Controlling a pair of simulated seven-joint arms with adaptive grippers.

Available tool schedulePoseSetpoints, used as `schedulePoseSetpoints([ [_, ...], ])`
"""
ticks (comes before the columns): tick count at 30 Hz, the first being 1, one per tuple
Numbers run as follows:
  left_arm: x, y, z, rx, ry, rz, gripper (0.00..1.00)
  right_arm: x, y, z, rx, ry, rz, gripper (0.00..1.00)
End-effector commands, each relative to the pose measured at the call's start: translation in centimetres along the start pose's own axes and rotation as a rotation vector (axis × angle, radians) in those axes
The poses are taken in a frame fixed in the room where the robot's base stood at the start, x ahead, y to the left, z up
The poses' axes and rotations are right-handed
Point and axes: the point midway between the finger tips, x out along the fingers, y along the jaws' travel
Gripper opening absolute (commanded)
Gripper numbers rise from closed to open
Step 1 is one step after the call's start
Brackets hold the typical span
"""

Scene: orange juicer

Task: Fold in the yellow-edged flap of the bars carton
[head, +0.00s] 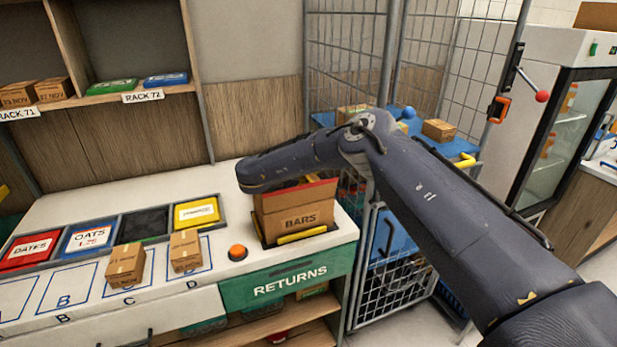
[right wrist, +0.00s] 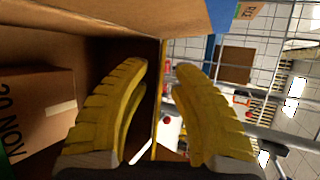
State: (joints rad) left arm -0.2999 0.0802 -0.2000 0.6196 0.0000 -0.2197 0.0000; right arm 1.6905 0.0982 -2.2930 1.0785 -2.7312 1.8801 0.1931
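The bars carton (head: 297,214) stands on the counter's right end, and a red-edged flap (head: 318,189) shows at its top. In the head view my right arm reaches over the carton from the right and hides part of its top; the fingers are hidden there. In the right wrist view the yellow fingers of my right gripper (right wrist: 162,68) are apart, on either side of a yellow-edged cardboard panel (right wrist: 158,110). Contact with the panel cannot be told. A small box (right wrist: 38,108) lies inside the carton, left of the fingers. My left gripper is out of view.
An orange button (head: 238,252) sits left of the carton, above the green returns panel (head: 290,284). Two small boxes stand on the counter, one of them (head: 186,250) near the yellow bin (head: 197,213). A wire cage cart (head: 400,270) stands close behind and right.

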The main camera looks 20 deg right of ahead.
Motion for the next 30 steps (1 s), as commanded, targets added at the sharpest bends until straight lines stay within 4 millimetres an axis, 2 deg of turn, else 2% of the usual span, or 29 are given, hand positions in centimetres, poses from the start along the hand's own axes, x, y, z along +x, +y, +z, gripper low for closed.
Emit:
schedulePoseSetpoints([
  [5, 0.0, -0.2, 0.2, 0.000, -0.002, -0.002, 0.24, -0.8, 0.0, 0.1, 0.000, -0.002, 0.001, 0.24],
  [21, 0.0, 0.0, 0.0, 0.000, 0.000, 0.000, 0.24, -9.3, 0.0, 0.1, -0.001, -0.003, -0.001, 0.24],
  [30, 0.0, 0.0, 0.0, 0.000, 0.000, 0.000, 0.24, -11.7, 0.0, 0.0, 0.000, -0.001, -0.001, 0.24],
])
